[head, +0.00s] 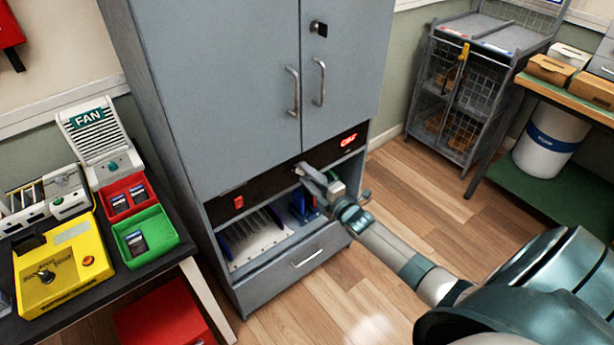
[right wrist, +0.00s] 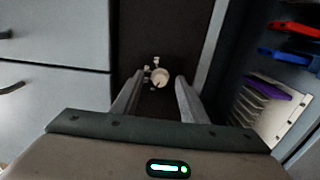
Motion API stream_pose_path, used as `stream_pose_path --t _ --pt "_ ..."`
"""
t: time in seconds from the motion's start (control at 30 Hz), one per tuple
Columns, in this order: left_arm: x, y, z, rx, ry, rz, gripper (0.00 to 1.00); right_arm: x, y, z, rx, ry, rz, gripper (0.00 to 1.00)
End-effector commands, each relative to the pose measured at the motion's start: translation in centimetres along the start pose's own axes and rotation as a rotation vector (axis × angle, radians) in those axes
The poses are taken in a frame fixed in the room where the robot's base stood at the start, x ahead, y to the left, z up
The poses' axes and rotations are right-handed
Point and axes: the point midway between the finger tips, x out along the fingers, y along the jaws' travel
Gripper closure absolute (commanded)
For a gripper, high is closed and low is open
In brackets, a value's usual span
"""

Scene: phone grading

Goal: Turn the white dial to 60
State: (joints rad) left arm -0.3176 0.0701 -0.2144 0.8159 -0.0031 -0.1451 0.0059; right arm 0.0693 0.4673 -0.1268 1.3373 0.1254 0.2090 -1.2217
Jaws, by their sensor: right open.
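The white dial (right wrist: 160,76) sits on the dark panel of the grey cabinet and shows between my fingertips in the right wrist view. A small dark mark shows on its lower part; no scale numbers can be read. Small pale fittings are just beside and above it. My right gripper (head: 303,172) is at the panel in the head view, where its fingers mostly hide the dial. The fingers are open, one on each side of the dial; I cannot tell whether either touches it. My left gripper is not in view.
The dark panel (head: 270,185) also bears a red switch (head: 238,202) and a lit red display (head: 348,140). Below it is an open bay with a slotted white rack (head: 255,240) and blue parts. A table with a yellow box (head: 55,265) and green tray (head: 163,243) stands left.

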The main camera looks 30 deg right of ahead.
Motion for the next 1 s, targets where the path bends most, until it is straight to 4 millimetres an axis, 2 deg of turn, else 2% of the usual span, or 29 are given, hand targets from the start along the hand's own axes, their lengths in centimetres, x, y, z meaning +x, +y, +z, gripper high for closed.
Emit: stream_pose_path --t 0.23,0.27,0.4,0.43,0.77,1.0 --pt "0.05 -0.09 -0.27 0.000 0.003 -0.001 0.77 0.02 -0.05 -0.02 0.000 0.000 -0.001 0.60" --pt "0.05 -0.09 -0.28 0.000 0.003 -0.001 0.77 0.01 -0.04 -0.02 0.000 0.000 0.000 0.62" --pt "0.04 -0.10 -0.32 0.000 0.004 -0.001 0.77 0.01 -0.05 -0.02 0.000 0.000 -0.001 0.96" --pt "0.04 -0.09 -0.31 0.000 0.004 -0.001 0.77 0.00 -0.05 -0.02 0.000 0.000 -0.001 1.00" --pt "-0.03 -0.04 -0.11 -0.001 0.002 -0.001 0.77 -0.02 -0.07 -0.01 0.020 0.000 -0.001 1.00" --pt "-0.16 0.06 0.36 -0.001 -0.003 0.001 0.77 -0.02 -0.08 -0.01 0.108 0.000 -0.001 1.00"
